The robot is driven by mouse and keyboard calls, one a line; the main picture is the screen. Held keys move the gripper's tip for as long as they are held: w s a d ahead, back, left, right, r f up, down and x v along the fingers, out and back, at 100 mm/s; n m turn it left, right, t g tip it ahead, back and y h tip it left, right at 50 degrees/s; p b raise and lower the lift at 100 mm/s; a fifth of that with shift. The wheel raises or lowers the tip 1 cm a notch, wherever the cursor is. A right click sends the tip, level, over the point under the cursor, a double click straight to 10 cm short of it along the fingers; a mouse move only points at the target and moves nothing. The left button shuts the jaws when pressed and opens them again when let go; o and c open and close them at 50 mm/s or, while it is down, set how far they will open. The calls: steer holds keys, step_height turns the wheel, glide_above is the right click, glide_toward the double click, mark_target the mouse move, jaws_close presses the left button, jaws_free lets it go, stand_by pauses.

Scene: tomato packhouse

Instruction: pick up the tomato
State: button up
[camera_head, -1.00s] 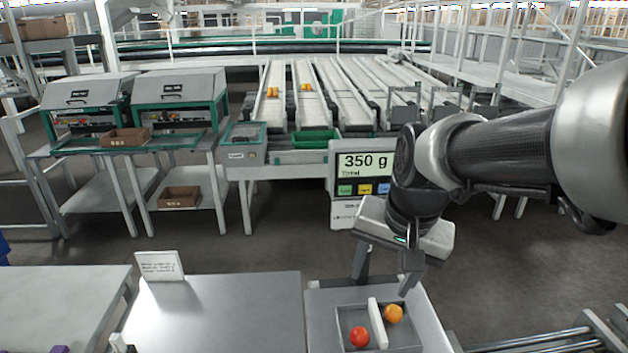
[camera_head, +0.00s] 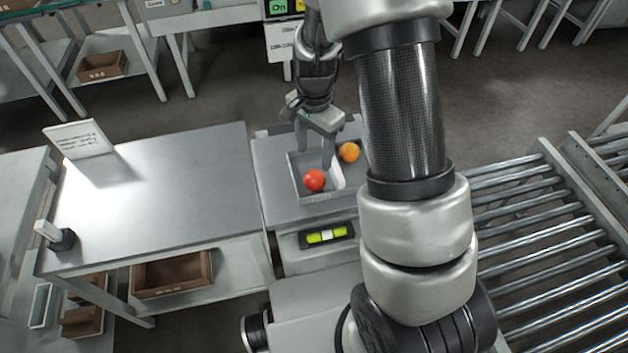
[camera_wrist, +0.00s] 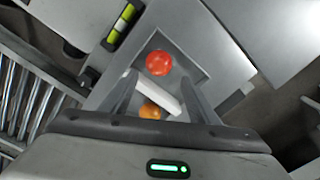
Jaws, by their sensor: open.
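A red tomato (camera_head: 314,181) lies in a shallow grey tray (camera_head: 308,198) on the scale stand. A white divider (camera_head: 338,176) stands beside it, and an orange tomato (camera_head: 349,152) lies on the divider's other side. My gripper (camera_head: 314,158) is open above the tray, its fingers pointing down, apart from the red tomato as far as I can tell. In the wrist view the red tomato (camera_wrist: 158,63) lies beyond the fingertips, and the orange tomato (camera_wrist: 150,111) is partly hidden by the gripper body. The divider (camera_wrist: 153,92) crosses between the fingers.
A roller conveyor (camera_head: 540,225) runs on the right. A green level display (camera_head: 327,235) sits on the stand's front.

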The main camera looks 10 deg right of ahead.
mark_target(315, 174)
step_height(315, 174, down, 4)
steer(key=shift+r+b, duration=0.1)
steer(key=shift+b, duration=0.2)
steer(key=shift+s+f+b, duration=0.2)
steer(key=shift+f+b, duration=0.55)
steer(key=shift+f, duration=2)
steer(key=shift+r, duration=0.1)
steer(key=c, duration=0.5)
